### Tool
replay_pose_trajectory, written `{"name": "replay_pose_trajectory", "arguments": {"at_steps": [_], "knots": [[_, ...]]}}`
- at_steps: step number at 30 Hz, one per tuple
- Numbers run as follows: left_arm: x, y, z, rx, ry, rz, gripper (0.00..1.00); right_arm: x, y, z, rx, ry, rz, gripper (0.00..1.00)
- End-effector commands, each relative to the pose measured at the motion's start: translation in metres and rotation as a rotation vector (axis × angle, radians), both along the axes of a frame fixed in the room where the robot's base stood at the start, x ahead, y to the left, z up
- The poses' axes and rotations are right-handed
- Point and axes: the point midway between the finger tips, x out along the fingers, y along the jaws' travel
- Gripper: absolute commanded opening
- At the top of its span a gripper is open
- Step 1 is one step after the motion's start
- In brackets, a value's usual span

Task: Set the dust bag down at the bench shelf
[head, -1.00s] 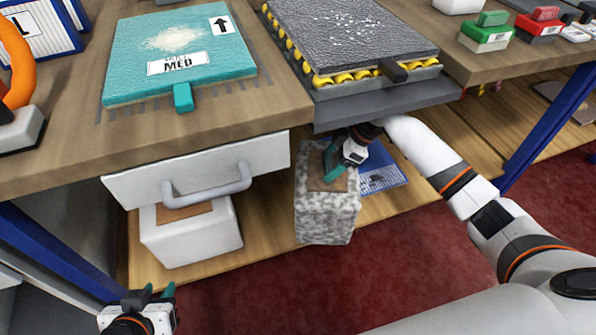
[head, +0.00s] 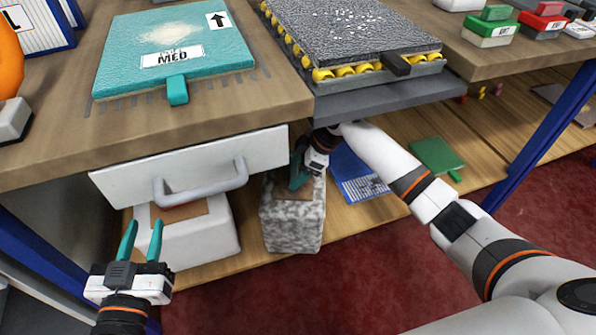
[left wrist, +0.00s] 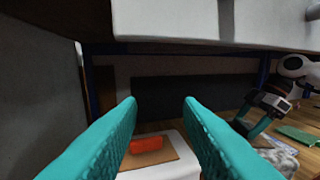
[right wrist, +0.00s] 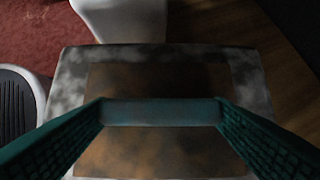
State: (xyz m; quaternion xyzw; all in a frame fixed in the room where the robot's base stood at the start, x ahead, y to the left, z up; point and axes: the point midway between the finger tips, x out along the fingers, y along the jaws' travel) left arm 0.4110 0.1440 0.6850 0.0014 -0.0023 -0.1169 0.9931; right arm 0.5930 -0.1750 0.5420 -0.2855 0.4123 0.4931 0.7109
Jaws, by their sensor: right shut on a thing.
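The dust bag looks to be the mottled grey block (head: 293,225) with a brown top panel, upright at the front edge of the lower bench shelf (head: 385,203). I cannot tell whether its base touches the shelf. My right gripper (head: 297,181) is above it, fingers down, shut on a pale bar on its top. The brown top (right wrist: 160,75) and the bar (right wrist: 160,112) between the fingers show in the right wrist view. My left gripper (head: 141,243) is open and empty, in front of a similar white block (head: 195,243) with a brown top.
The white block's red tab (left wrist: 146,145) shows in the left wrist view. A drawer front with a handle (head: 205,185) overhangs the shelf. A blue printed item (head: 360,180) and a green pad (head: 437,154) lie to the right. Bare shelf shows between the two blocks.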

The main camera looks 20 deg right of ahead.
Motion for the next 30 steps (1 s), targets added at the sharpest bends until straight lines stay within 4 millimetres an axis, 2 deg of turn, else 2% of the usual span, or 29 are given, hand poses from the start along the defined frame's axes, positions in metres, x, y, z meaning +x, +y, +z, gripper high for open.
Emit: {"name": "replay_pose_trajectory", "arguments": {"at_steps": [14, 15, 18, 30], "knots": [[0.0004, -0.0008, 0.0055, -0.008, -0.031, -0.002, 0.33, 0.0012, 0.0006, -0.0025, 0.003, -0.005, 0.0, 0.02], [0.0004, -0.0008, 0.0052, -0.008, -0.03, -0.002, 0.33, 0.0, 0.0, -0.0052, 0.0, 0.0, 0.0, 0.77], [0.0004, -0.0009, 0.0052, -0.008, -0.03, -0.002, 0.33, 0.0, 0.0001, -0.0051, 0.0, 0.0, 0.0, 0.94], [0.0003, -0.0004, 0.0041, -0.003, -0.015, -0.001, 0.33, -0.0003, -0.0015, 0.0014, 0.0, -0.001, 0.0, 0.94]]}}
